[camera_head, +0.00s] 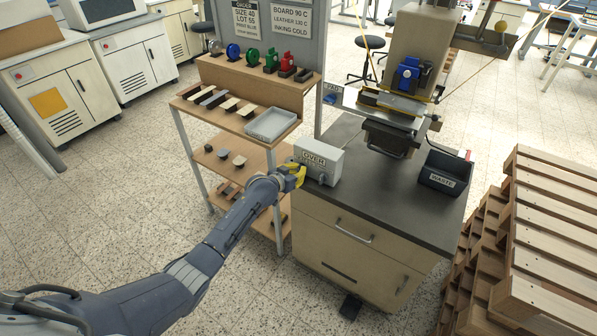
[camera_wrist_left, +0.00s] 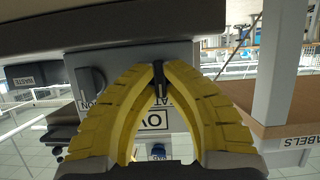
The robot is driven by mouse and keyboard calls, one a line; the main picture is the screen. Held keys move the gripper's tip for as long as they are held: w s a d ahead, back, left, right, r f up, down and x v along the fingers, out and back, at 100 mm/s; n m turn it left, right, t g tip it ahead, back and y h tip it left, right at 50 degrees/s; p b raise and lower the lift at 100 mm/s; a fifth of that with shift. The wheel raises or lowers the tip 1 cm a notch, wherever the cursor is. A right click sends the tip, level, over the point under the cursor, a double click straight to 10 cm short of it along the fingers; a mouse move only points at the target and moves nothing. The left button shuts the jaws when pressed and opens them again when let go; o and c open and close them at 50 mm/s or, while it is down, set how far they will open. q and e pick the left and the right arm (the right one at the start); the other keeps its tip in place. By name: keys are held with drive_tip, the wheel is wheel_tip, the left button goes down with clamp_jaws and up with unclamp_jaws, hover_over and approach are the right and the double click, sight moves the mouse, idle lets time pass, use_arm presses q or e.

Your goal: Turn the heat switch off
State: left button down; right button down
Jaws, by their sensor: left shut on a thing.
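The heat switch box (camera_head: 325,156) is a pale grey control box at the left front corner of the press bench. My left gripper (camera_head: 297,173) reaches it from the left, its yellow fingers against the box's left front side. In the left wrist view, the yellow fingertips (camera_wrist_left: 160,72) are closed together on a small dark switch lever (camera_wrist_left: 161,90). Part of the box's lettering shows between and beside the fingers; the rest is hidden. A dark knob (camera_wrist_left: 92,84) sits on the box beside the fingers. The lever's on or off position cannot be told. My right gripper is not in view.
The stamping press (camera_head: 395,105) stands behind the box on the dark bench top (camera_head: 375,190). A black waste bin (camera_head: 445,172) is at the right. A wooden shelf (camera_head: 225,118) with a grey tray (camera_head: 271,124) stands to the left. Pallets (camera_head: 550,220) fill the right side.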

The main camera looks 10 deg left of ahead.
use_arm(q)
drive_tip(key=c, duration=1.8)
unclamp_jaws()
drive_tip(key=shift+o, duration=0.2)
drive_tip(key=v, duration=1.2)
